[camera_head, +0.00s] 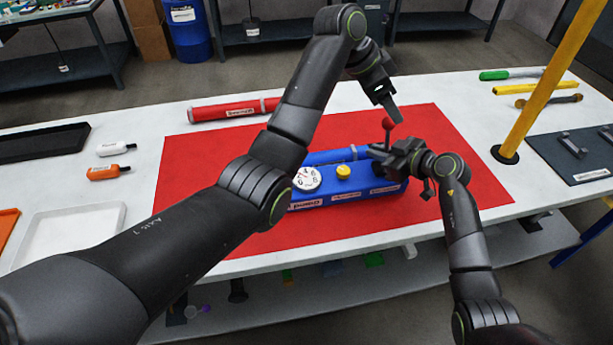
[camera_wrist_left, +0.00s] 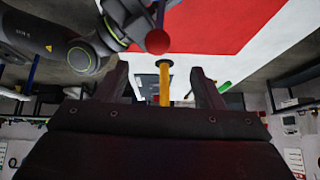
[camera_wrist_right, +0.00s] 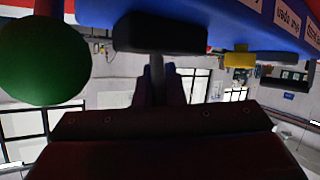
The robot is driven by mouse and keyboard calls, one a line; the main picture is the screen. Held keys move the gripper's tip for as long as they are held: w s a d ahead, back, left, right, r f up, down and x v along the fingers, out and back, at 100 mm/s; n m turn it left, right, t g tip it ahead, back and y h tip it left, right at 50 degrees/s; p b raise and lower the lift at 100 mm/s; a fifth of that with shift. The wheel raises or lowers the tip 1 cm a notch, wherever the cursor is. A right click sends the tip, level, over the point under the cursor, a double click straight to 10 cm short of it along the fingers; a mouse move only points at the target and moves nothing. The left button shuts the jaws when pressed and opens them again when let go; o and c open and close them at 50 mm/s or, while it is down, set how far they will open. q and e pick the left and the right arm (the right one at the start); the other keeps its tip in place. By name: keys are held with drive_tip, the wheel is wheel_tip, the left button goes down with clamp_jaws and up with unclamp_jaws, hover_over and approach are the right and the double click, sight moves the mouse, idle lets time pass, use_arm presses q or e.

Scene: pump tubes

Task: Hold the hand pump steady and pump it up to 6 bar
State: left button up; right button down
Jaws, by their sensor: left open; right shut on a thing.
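The blue hand pump (camera_head: 345,197) lies on a red mat (camera_head: 212,180). It carries a white dial gauge (camera_head: 306,178) and a yellow knob (camera_head: 343,171); the needle reading is too small to tell. A red ball (camera_head: 388,122) tops a lever at its right end, also in the left wrist view (camera_wrist_left: 157,41). My left gripper (camera_head: 392,108) is open and empty, just above the ball; the ball lies beyond its fingertips, not between them. My right gripper (camera_head: 380,158) is shut on a dark stem under a black block (camera_wrist_right: 160,33) at the pump's right end.
A yellow post (camera_head: 545,85) stands right of the mat. A red cylinder (camera_head: 232,110) lies behind it. Small bottles (camera_head: 110,172) and a white tray (camera_head: 75,230) are at left. A green ball (camera_wrist_right: 43,62) hangs close in the right wrist view.

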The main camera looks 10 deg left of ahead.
use_arm(q)
drive_tip(key=shift+a+r, duration=0.25)
drive_tip(key=shift+r, duration=0.05)
use_arm(e)
drive_tip(key=shift+s+d+f, duration=0.1)
drive_tip(key=shift+f, duration=0.2)
drive_tip(key=c, duration=1.4)
unclamp_jaws()
drive_tip(key=shift+r, duration=0.1)
drive_tip(key=shift+c, duration=0.2)
use_arm(q)
drive_tip(key=shift+d, duration=0.1)
use_arm(e)
drive_tip(key=shift+r, duration=0.1)
